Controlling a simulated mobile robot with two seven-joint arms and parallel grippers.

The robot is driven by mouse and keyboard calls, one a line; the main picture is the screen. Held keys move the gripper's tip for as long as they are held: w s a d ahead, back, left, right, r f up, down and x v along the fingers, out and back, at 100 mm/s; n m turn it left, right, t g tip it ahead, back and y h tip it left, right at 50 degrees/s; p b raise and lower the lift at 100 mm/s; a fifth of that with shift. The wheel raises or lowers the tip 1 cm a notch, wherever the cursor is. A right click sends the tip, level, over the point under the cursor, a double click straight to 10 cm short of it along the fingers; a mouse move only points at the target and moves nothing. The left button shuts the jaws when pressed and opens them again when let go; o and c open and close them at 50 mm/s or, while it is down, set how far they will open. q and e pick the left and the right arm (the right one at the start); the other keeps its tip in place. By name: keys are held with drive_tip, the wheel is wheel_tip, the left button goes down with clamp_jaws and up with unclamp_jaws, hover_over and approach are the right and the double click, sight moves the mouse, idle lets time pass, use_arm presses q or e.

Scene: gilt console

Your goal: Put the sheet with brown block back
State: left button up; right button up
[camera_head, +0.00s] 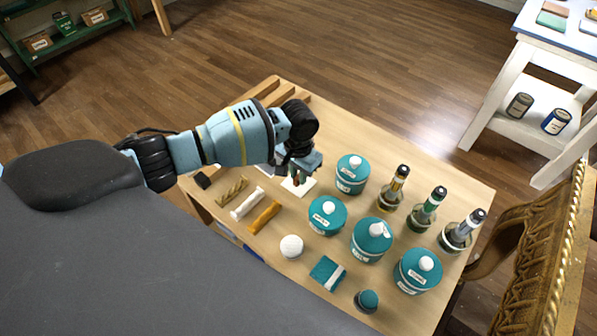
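A small white sheet (306,187) lies on the light wooden table, just left of the nearest teal lidded jars. My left gripper (297,177) points down right over it and hides much of it. A small reddish-brown patch shows between or beside the fingers; I cannot tell whether it is a block or part of the gripper. The gap between the fingertips is too small and covered to tell whether they are open or shut. My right gripper is not in view.
Several teal jars (327,214) and bottles (392,189) stand to the right. Twisted and plain bars (265,217), a white ball (291,247) and a teal packet (327,272) lie nearer. A wooden rack (268,88) is at the table's far corner.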

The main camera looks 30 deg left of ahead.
sight(298, 177)
use_arm(q)
drive_tip(key=o, duration=0.3)
drive_tip(key=shift+r, duration=0.1)
wheel_tip(298, 177, up, 12)
drive_tip(key=p, duration=0.2)
idle(0.8)
